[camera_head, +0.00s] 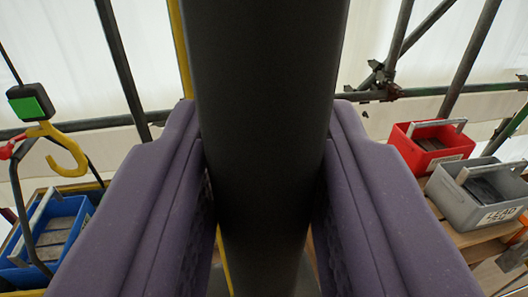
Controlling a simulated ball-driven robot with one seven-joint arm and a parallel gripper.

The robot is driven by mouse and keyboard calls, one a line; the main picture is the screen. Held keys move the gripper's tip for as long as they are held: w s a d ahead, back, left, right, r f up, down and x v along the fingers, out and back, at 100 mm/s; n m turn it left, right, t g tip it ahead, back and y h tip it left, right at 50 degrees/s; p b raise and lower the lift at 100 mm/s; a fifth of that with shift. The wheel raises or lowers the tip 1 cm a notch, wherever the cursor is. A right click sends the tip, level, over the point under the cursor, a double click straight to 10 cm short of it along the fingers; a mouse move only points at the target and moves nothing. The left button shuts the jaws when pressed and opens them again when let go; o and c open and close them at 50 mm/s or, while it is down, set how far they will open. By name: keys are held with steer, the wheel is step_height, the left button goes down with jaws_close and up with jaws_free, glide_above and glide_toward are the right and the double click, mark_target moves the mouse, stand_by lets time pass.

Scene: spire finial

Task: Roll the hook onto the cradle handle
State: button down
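My gripper (264,150) shows as two purple padded fingers. A thick dark round bar (265,90) runs from top to bottom between them, and both fingers lie close against its sides. A yellow hook (68,158) hangs at the left under a dark block with a green face (30,104), clear of my left finger. A blue crate (72,246) with a pale bar handle (40,218) stands below the hook, which does not touch the handle. A red crate (408,152) and a grey crate (468,202) with similar handles stand at the right. Which one is the cradle, I cannot tell.
Scaffold tubes (468,58) and a clamp (385,80) stand at the right behind my fingers. Another tube (118,62) slants at the left. A red part (18,148) sits beside the hook. The crates at the right rest on wooden boards (480,238).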

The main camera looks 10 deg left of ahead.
steer(key=shift+a+f, duration=0.1)
steer(key=shift+a, duration=0.2)
steer(key=a, duration=0.1)
steer(key=s+a+b, duration=0.1)
steer(key=a, duration=0.1)
steer(key=a+b, duration=0.1)
steer(key=shift+s+a, duration=0.2)
steer(key=shift+s, duration=0.2)
steer(key=c, duration=1)
jaws_free()
steer(key=shift+o, duration=0.3)
steer(key=shift+s+a, duration=0.1)
steer(key=shift+a, duration=0.05)
steer(key=s+d, duration=0.1)
steer(key=s, duration=0.6)
steer(key=shift+s, duration=0.35)
